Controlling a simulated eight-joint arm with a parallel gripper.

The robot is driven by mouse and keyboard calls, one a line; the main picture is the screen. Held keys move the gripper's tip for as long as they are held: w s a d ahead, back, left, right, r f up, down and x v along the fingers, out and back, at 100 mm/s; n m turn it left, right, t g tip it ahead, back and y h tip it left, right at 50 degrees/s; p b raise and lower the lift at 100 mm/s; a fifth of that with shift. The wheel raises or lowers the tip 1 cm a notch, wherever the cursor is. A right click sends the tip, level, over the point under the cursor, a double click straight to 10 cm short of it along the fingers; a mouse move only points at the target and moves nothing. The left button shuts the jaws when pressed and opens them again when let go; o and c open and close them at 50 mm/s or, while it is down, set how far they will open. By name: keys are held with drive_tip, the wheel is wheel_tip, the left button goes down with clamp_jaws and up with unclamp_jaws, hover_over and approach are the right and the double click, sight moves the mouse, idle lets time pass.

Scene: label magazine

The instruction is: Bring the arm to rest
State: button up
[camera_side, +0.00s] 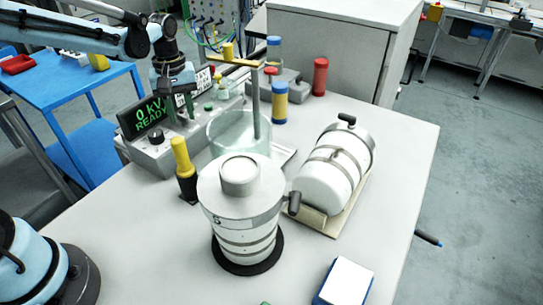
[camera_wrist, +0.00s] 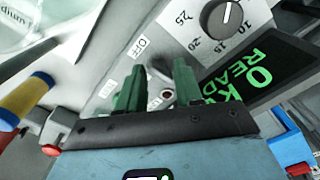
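My gripper (camera_side: 181,108) hangs at the upper left in the side view, pointing down over the grey control box (camera_side: 152,153). The box's display (camera_side: 146,116) reads "0 KV READY" in green. In the wrist view, the two green fingers of my gripper (camera_wrist: 158,72) stand apart with nothing held between them. Beyond them lies the box's panel, with a black dial (camera_wrist: 222,17), "OFF" lettering and the display (camera_wrist: 255,78). The exact height of the fingertips above the panel cannot be told.
A glass vessel (camera_side: 226,140) with an upright post stands right of the box. A yellow-black handle (camera_side: 184,168), a white canister (camera_side: 243,215) and a lying drum (camera_side: 333,170) stand nearer.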

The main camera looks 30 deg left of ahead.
drive_tip(key=m, duration=1)
idle(0.3)
drive_tip(key=shift+o, duration=1.2)
drive_tip(key=shift+r, duration=0.1)
drive_tip(key=shift+o, duration=1.1)
drive_tip(key=shift+r, duration=0.3)
drive_tip(key=shift+o, duration=0.2)
wheel_tip(320, 180, up, 11)
drive_tip(key=m, duration=0.3)
drive_tip(key=shift+m, duration=0.4)
wheel_tip(320, 180, down, 12)
drive_tip(key=shift+r, duration=0.1)
